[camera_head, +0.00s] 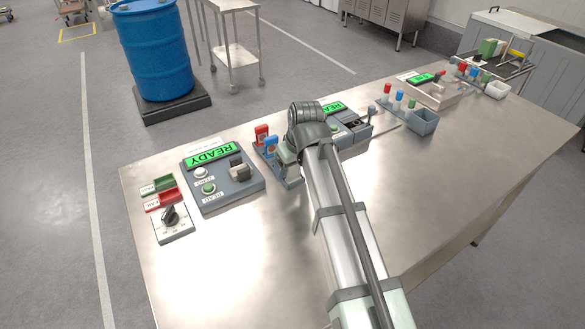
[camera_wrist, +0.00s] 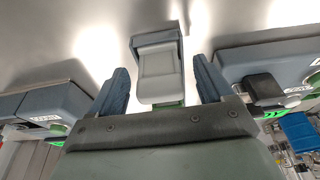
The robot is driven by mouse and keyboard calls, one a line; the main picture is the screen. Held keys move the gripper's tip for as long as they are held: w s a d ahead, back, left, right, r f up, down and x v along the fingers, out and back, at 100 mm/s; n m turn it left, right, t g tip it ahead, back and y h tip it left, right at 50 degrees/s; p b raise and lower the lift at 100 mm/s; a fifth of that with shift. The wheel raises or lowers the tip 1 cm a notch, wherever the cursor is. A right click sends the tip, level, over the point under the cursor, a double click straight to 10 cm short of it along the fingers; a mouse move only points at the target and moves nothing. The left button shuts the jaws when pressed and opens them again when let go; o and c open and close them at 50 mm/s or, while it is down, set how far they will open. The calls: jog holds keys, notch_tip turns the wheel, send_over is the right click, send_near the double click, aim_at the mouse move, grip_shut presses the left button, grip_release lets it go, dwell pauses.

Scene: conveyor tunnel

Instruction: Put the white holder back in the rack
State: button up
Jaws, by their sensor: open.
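A pale grey-white block, which looks like the white holder (camera_wrist: 160,78), sits between my fingers in the wrist view, with a bit of green at its lower end. A blue-grey piece, seemingly the near end of the rack (camera_wrist: 155,38), adjoins it; I cannot tell how it is seated. My gripper (camera_wrist: 163,85) is open, its two blue fingers on either side of the block with gaps visible. In the head view the blue-grey rack (camera_head: 294,183) shows beside my gripper (camera_head: 288,158), with red holders (camera_head: 262,134) and blue parts; my wrist hides the white holder there.
A grey box with a READY screen (camera_head: 212,157) stands left of the rack; a similar box (camera_head: 352,130) stands to its right. A dial box (camera_head: 171,222) is further left. Another rack and bin (camera_head: 423,122) stand farther right. The front tabletop (camera_head: 240,270) is clear.

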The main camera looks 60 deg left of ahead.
jog(key=v, duration=1.3)
